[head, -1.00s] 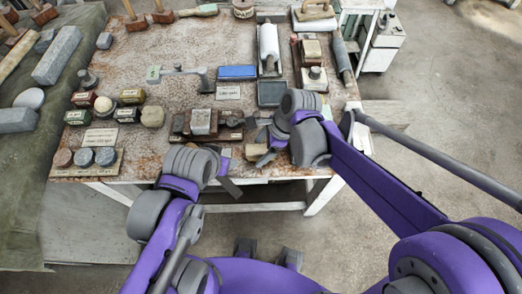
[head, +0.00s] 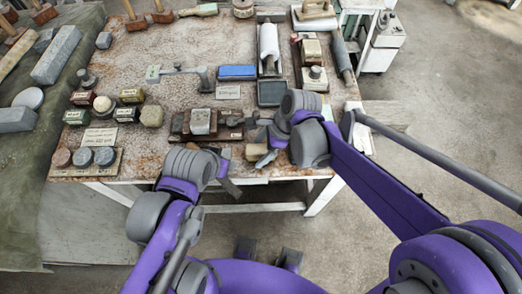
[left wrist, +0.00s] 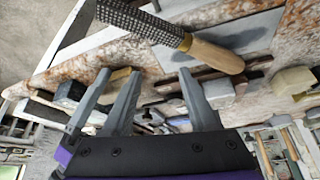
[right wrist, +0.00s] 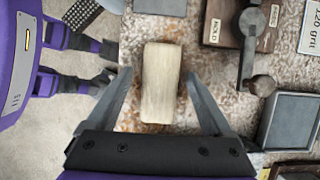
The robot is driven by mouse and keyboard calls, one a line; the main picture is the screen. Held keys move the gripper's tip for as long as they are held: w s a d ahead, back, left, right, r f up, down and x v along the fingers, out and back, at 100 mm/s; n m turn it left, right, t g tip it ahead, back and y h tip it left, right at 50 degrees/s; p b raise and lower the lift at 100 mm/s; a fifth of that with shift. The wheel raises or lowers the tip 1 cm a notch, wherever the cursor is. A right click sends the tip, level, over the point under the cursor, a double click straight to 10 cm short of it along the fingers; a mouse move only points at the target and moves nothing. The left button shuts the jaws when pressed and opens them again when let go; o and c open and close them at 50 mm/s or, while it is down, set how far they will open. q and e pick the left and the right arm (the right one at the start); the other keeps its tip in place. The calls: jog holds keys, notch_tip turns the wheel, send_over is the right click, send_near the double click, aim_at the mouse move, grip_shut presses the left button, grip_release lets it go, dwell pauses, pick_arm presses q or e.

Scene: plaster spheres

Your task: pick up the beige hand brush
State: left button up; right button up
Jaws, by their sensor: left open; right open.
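The beige hand brush (right wrist: 161,83) shows from above in the right wrist view as a pale, wood-like block on the rusty table top. My right gripper (right wrist: 157,76) is open, with one finger on each side of the brush and a gap visible on both sides. In the head view the brush (head: 256,151) lies near the table's front edge, partly hidden by my right gripper (head: 265,140). My left gripper (head: 229,178) is low at the front edge, left of the brush. In the left wrist view it is open and empty (left wrist: 160,72).
A dark block with a "MOLD" label (right wrist: 222,25) and a grey tray (right wrist: 291,121) lie right of the brush in the right wrist view. A rasp with a wooden handle (left wrist: 217,55) is close to my left gripper. The table's middle (head: 180,95) has some bare room.

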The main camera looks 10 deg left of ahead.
aim_at(261, 149)
grip_shut()
pick_arm(q)
jog(key=shift+r, duration=0.1)
dwell(0.3)
jog(key=shift+r, duration=0.25)
pick_arm(e)
jog(key=shift+r, duration=0.25)
pick_arm(q)
jog(key=shift+w+r+p, duration=0.25)
jog(key=shift+r+p, duration=0.2)
jog(key=shift+p, duration=0.1)
pick_arm(e)
notch_tip(261, 149, up, 10)
jog(key=c, duration=0.7)
grip_release()
jog(key=c, duration=0.6)
